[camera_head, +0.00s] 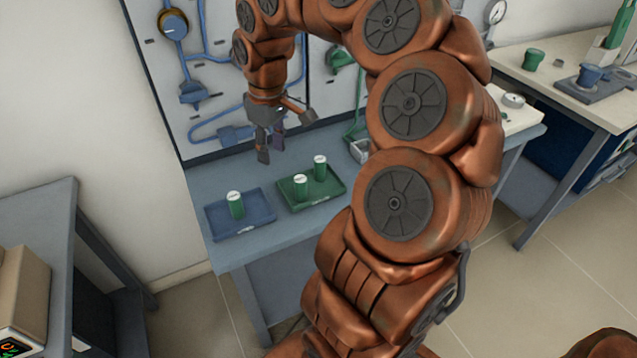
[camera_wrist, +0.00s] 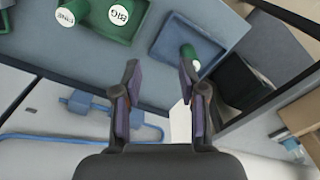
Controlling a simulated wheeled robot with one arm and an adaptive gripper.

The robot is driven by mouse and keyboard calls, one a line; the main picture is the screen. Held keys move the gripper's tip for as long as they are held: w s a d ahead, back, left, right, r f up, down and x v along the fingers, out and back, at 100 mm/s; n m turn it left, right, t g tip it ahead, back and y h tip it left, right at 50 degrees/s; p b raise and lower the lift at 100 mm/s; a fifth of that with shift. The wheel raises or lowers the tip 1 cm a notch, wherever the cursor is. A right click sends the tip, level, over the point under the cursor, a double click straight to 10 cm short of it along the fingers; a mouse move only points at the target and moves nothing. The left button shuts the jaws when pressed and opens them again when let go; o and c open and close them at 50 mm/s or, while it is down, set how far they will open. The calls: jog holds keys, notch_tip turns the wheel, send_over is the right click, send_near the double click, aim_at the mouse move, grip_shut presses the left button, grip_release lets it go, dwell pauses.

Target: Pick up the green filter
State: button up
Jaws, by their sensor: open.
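One green filter (camera_head: 236,205), a small upright cylinder with a white top, stands in the blue tray (camera_head: 262,222). Two more green filters, a front one (camera_head: 300,187) and a rear one (camera_head: 320,168), stand in the green tray (camera_head: 329,199) to its right. My gripper (camera_head: 271,152) is open and empty, above the back of the bench and apart from the filters. In the wrist view, the blue tray's filter (camera_wrist: 189,57) shows near the fingertip on the right. The green tray's filters (camera_wrist: 73,14) with lettered white tops show at upper left.
The blue-grey bench (camera_head: 225,265) carries both trays, and a pegboard wall (camera_head: 215,60) with blue pipes stands close behind. A small metal container (camera_head: 360,151) sits right of the green tray. A grey side table (camera_head: 38,225) with a brown box stands at left.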

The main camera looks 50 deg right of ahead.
jog(key=w+d+f+m+b, duration=0.1)
jog(key=d+f+b, duration=0.1)
jog(key=d+f, duration=0.55)
jog(key=m+b, duration=0.1)
jog(key=b, duration=0.1)
send_over(319, 170)
jog(key=w+d, duration=0.1)
notch_tip(319, 170, down, 2)
jog(key=shift+d+f, duration=0.15)
jog(key=shift+f, duration=0.1)
jog(key=shift+w+f, duration=0.1)
jog(key=shift+f, duration=3.5)
jog(key=shift+c, duration=0.3)
grip_shut()
